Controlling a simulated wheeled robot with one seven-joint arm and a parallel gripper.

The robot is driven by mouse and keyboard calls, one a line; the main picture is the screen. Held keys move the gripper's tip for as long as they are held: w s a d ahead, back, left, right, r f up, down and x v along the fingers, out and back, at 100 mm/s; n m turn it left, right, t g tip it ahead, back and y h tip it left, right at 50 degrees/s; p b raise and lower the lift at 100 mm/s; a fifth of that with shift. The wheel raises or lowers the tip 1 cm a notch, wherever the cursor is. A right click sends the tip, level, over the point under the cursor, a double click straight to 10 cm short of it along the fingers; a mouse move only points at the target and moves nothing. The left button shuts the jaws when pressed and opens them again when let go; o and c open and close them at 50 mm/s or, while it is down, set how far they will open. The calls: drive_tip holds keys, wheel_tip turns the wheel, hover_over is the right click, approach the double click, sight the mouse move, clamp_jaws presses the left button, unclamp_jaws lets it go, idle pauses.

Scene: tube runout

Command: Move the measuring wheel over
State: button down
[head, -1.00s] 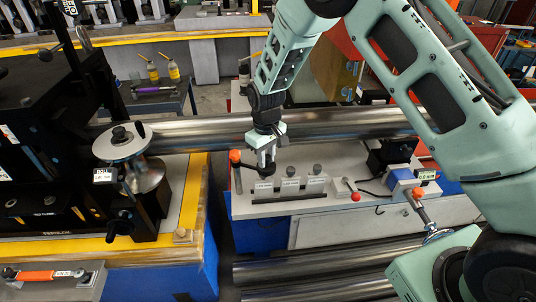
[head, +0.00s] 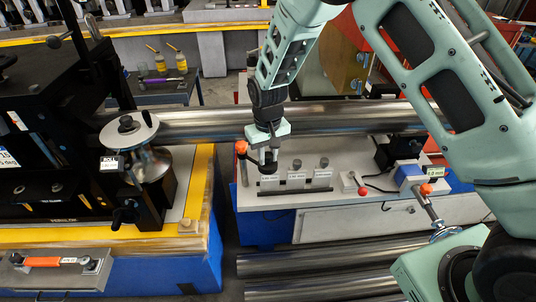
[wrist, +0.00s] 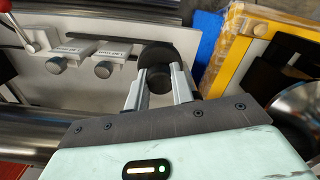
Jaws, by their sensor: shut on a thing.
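My gripper (head: 268,156) points down at the left end of the row of labelled plates on the bench. In the wrist view its two grey fingers (wrist: 160,82) are closed around a small dark round knob or hub. A larger black disc (wrist: 182,54) shows just beyond it; I take this black piece for the measuring wheel, though no label confirms it. In the head view the black piece (head: 268,168) is at the fingertips, in front of the leftmost plate's top. Whether it touches the plate or bench is hidden.
Two knobbed plates (head: 297,178) stand close on the right. An orange-knobbed lever (head: 241,148) is close on the left. The long steel tube (head: 210,125) runs behind. A blue gauge box (head: 412,177) sits right. A steel roll (head: 132,130) stands left, across a gap.

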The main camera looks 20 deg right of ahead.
drive_tip(key=c, duration=1.2)
unclamp_jaws()
wheel_tip(320, 180, up, 18)
drive_tip(key=b, duration=0.4)
drive_tip(key=shift+f, duration=0.25)
drive_tip(key=s+a+n+y, duration=0.1)
drive_tip(key=s+a+n, duration=0.3)
drive_tip(key=s, duration=1.2)
drive_tip(key=s+d+f+n, duration=0.2)
drive_tip(key=s, duration=1.4)
drive_tip(key=shift+f, duration=0.4)
